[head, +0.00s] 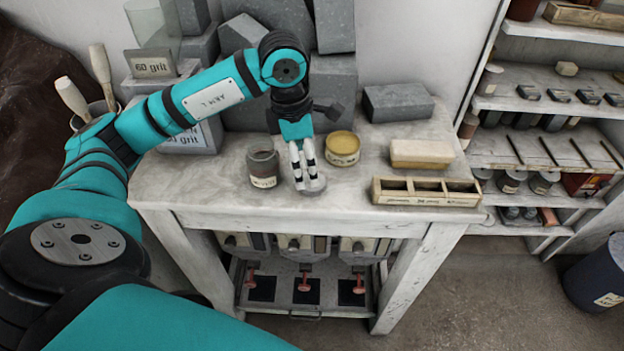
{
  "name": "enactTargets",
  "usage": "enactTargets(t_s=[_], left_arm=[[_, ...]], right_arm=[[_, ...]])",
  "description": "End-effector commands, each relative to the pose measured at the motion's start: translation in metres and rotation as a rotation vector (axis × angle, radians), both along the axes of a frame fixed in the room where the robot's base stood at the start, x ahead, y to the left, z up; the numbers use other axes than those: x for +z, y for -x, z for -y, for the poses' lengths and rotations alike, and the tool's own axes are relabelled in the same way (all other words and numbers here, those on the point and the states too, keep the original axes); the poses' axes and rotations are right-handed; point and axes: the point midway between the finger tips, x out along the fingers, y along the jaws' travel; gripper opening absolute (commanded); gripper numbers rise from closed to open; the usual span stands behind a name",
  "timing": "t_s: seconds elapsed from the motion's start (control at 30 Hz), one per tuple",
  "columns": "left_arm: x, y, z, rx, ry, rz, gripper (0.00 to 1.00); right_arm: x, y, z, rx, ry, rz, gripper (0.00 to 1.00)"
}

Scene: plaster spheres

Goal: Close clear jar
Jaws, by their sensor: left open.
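The clear jar (263,172) stands upright on the worktable, left of my gripper. It has a pale label low on its front and its mouth looks uncovered. A flat grey round piece, seemingly its lid (317,186), lies on the tabletop to the right of the jar. My left gripper (304,178) points down at this lid, with its pale fingers over the lid's left part. The gripper is open, and the fingers hide part of the lid; I cannot tell whether they touch it. My right gripper is out of view.
A yellow-topped tin (342,149) stands close right of the gripper. A cream block (421,153) and a wooden divided box (426,192) are farther right. Grey blocks (398,102) stand at the back. The tabletop (215,185) is bare left of the jar.

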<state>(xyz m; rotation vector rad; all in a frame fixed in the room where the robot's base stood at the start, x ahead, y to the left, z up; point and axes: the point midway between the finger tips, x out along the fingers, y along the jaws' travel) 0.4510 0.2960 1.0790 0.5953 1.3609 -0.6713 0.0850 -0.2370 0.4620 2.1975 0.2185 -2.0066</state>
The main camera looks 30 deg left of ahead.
Motion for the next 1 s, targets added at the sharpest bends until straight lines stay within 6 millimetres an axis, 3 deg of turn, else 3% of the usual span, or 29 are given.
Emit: enactTargets(t_s=[0.17, 0.3, 0.5, 0.83, 1.0], left_arm=[[-0.007, -0.001, 0.004, -0.001, 0.001, -0.006, 0.81], [-0.026, -0.006, 0.011, -0.002, 0.002, -0.006, 0.81], [-0.048, -0.008, 0.013, 0.000, 0.002, -0.001, 0.81], [-0.050, -0.009, 0.012, 0.000, 0.001, 0.001, 0.81], [-0.050, -0.009, 0.012, 0.000, 0.001, 0.001, 0.62]], right_arm=[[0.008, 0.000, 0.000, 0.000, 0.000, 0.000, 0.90], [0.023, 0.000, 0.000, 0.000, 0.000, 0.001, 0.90], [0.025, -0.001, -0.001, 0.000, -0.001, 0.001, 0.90], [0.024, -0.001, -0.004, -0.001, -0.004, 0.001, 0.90], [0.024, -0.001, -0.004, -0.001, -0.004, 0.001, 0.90]])
